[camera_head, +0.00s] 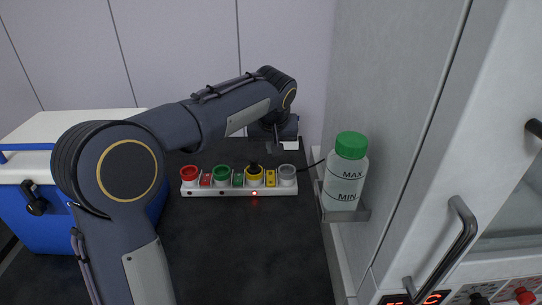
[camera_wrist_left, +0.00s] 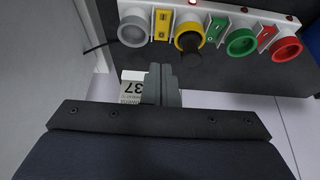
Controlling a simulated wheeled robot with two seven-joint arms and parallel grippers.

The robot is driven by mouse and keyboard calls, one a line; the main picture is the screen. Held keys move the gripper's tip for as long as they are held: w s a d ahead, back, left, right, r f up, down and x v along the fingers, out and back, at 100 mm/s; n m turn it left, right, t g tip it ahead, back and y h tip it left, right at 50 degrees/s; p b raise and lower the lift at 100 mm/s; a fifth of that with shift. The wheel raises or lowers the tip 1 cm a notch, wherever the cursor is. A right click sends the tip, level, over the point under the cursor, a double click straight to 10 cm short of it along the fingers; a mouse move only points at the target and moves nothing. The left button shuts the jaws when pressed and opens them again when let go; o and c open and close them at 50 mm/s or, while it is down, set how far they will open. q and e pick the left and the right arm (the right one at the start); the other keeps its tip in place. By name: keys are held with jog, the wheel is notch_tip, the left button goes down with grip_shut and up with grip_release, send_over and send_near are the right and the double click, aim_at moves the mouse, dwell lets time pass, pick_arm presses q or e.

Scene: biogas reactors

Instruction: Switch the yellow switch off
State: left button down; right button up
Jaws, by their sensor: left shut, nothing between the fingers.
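The yellow switch (camera_head: 254,174) is a yellow ring with a black knob standing up from its middle, on a white switch strip (camera_head: 225,192). It also shows in the left wrist view (camera_wrist_left: 182,27). A small red light (camera_head: 254,194) glows on the strip in front of it. My left gripper (camera_wrist_left: 161,70) is shut and empty, just behind the strip and apart from the yellow switch. In the head view the gripper (camera_head: 278,138) is partly hidden by its own wrist. My right gripper is not in view.
Red (camera_head: 189,174), green (camera_head: 221,174) and grey (camera_head: 287,173) round switches share the strip. A green-capped bottle (camera_head: 345,172) sits in a holder at right. A white block marked 37 (camera_wrist_left: 131,88) is beside my fingers. A blue cooler (camera_head: 40,232) stands left. The dark tabletop in front is clear.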

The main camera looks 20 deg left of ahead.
aim_at(271, 174)
pick_arm(q)
jog(key=x, duration=1.2)
jog(key=shift+f, duration=0.45)
jog(key=p, duration=0.3)
jog(key=shift+w+a+r+g, duration=0.1)
jog(key=shift+w+r+g, duration=0.1)
jog(key=shift+g, duration=0.1)
jog(key=shift+f+b, duration=0.45)
jog(key=shift+b, duration=0.1)
jog(key=shift+s, duration=0.1)
